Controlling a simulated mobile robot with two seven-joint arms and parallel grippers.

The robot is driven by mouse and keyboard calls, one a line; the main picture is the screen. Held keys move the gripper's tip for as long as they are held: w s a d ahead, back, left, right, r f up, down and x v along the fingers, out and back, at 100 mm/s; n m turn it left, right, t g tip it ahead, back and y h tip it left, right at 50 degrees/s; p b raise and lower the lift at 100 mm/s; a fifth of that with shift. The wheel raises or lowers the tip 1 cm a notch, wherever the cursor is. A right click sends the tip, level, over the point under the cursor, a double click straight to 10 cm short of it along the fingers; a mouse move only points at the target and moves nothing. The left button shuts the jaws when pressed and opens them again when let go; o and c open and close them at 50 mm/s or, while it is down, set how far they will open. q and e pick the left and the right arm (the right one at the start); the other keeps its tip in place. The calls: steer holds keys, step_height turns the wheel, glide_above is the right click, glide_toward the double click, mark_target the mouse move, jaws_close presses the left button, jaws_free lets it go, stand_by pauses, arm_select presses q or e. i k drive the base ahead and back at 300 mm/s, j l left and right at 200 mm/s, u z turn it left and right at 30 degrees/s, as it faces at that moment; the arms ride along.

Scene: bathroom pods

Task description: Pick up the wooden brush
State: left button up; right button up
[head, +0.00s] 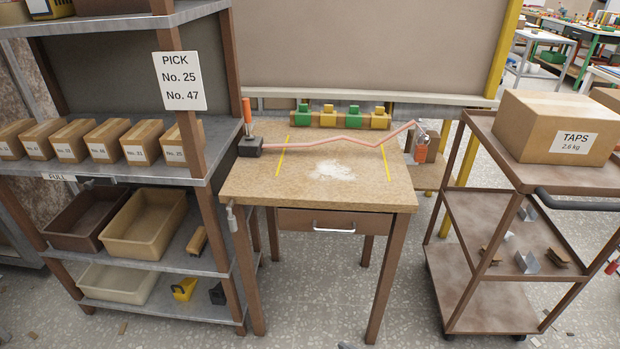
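A small wooden-brown block with a darker side (197,241) lies on the middle shelf of the left rack, right of a tan bin. It looks like the wooden brush, but it is too small to be certain. A rack post stands close to its right. Neither of my grippers shows in the head view.
A wooden workbench (260,187) with white powder (332,170) and a pink hose (330,141) stands in the middle. The tan bin (146,222) sits on the rack (205,262). A brown cart (500,312) with a TAPS box (557,128) stands right. Floor in front is mostly clear.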

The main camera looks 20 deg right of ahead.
mark_target(199, 242)
steer(key=i+j+z, duration=1.1)
steer(key=j, duration=0.2)
